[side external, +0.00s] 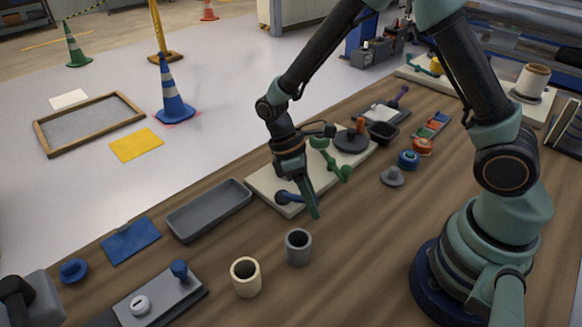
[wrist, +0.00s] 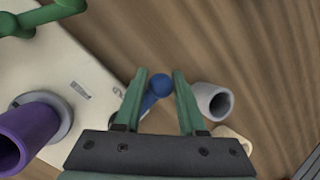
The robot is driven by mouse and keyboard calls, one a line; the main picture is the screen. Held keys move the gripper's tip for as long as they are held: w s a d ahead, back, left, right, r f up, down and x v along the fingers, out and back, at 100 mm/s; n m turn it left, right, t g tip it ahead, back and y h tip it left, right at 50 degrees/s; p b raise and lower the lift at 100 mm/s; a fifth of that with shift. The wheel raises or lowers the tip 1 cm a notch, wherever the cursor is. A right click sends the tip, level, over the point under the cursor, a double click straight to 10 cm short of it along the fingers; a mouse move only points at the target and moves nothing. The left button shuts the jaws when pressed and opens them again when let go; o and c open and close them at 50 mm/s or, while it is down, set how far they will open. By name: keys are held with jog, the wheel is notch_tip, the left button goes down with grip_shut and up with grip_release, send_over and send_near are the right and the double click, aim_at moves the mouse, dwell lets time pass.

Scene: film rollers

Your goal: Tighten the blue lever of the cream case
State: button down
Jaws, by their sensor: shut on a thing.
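The cream case (side external: 262,187) is a flat pale slab on the wooden table; it also shows in the wrist view (wrist: 75,60). Its blue lever (side external: 288,197) lies at its near edge, and the round blue end (wrist: 160,84) shows between my fingers in the wrist view. My gripper (side external: 313,212) points down at this edge, its green fingers on either side of the lever (wrist: 159,80) and shut on it. The lever's base is partly hidden by the gripper.
A green lever (side external: 335,165) and a purple cylinder (wrist: 25,135) stand on the case. A grey cup (side external: 298,247) and a cream cup (side external: 245,277) stand close by. A grey tray (side external: 208,208) lies to the left. Bare table lies right of the cups.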

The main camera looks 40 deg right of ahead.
jog(key=shift+w+a+m, duration=0.1)
jog(key=shift+a+m, duration=0.5)
jog(key=c, duration=0.5)
grip_release()
jog(key=v, duration=1.2)
jog(key=shift+a, duration=0.1)
jog(key=shift+r, duration=0.1)
jog(key=s+d+r+m+t, duration=0.2)
jog(key=d+r+t, duration=0.1)
jog(key=s+d+r+m+t, duration=0.2)
jog(key=d+r+m+t, duration=0.1)
jog(key=r+t, duration=0.1)
jog(key=s+d+r+m+t+y, duration=0.1)
jog(key=s+d+r+m+t, duration=0.1)
jog(key=s+d+r+t, duration=0.1)
jog(key=shift+s+r+m, duration=0.1)
jog(key=shift+r+m, duration=0.15)
jog(key=shift+m, duration=0.15)
